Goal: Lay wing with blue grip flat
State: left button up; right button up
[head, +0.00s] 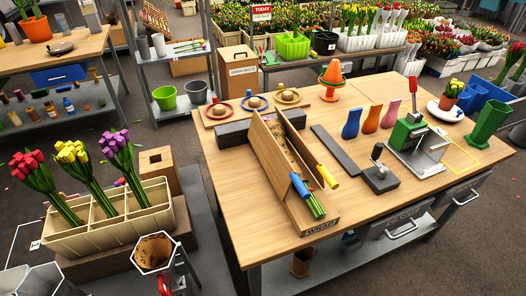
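The wrapping board (319,229), marked WRAP at its front end, lies on the wooden worktable. Its left wing (268,163) is raised on edge, with a blue grip (299,185) at the near end. Its right wing (300,143) is also raised and has a yellow grip (327,177). Patterned brown paper shows between the wings. Green stems (316,207) stick out at the near end; the rest of the bunch is hidden by the wings. Neither of my grippers is in view.
A dark block (234,132) lies left of the board and a dark flat bar (335,150) right of it. A black lever device (380,175), green press (408,133) and several vases (371,118) stand further right. The flower trough (101,219) stands left of the table.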

aim_at(281, 170)
jog(key=l+u, duration=0.25)
jog(key=u, duration=0.2)
jog(key=i+l+u, duration=0.1)
jog(key=l+u, duration=0.25)
jog(key=u, duration=0.15)
jog(key=l+u, duration=0.25)
jog(key=u, duration=0.2)
jog(key=k+l+u, duration=0.1)
jog(key=l, duration=0.3)
jog(key=k+l, duration=0.1)
jog(key=l, duration=0.35)
jog(key=k+l+u, duration=0.15)
jog(key=l, duration=0.25)
jog(key=k+l, duration=0.1)
jog(key=l, duration=0.3)
jog(key=k+l+u, duration=0.15)
jog(key=l, duration=0.25)
jog(key=k+l, duration=0.15)
jog(key=l, duration=0.25)
jog(key=k+u, duration=0.1)
jog(key=u, duration=0.15)
